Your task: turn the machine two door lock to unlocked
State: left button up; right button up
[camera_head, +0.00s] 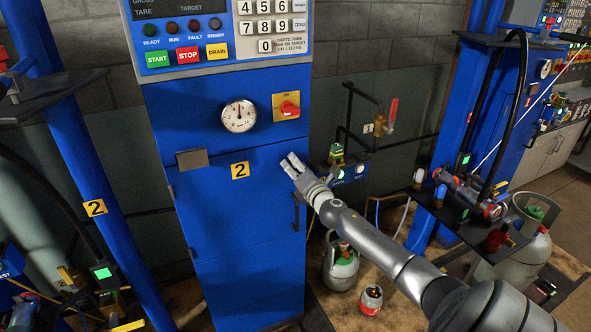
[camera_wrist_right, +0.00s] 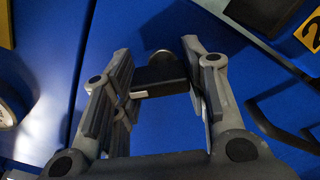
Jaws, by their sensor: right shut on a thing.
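The machine two door (camera_head: 228,215) is the blue cabinet front, marked with a yellow 2 label (camera_head: 240,171). My right gripper (camera_head: 292,163) is at the door's upper right edge and covers the lock in the head view. In the right wrist view, my right gripper (camera_wrist_right: 158,85) is shut on the dark lock handle (camera_wrist_right: 160,75), which sits between its two fingers. A rounded grey piece of the lock shows just beyond the handle. Which way the lock points cannot be told. My left gripper is not in view.
A dial gauge (camera_head: 239,116) and a red knob on a yellow plate (camera_head: 287,106) sit above the door. A black door handle (camera_head: 298,211) is below my gripper. Pipes with a red lever (camera_head: 391,112) and gas cylinders (camera_head: 341,268) stand to the right.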

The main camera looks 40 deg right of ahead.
jog(key=m, duration=0.4)
jog(key=shift+d+m+p, duration=0.1)
jog(key=shift+m+p, duration=0.25)
jog(key=shift+m, duration=1.45)
jog(key=o, duration=1)
jog(key=shift+s, duration=0.2)
jog(key=v, duration=1.1)
jog(key=shift+s, duration=0.35)
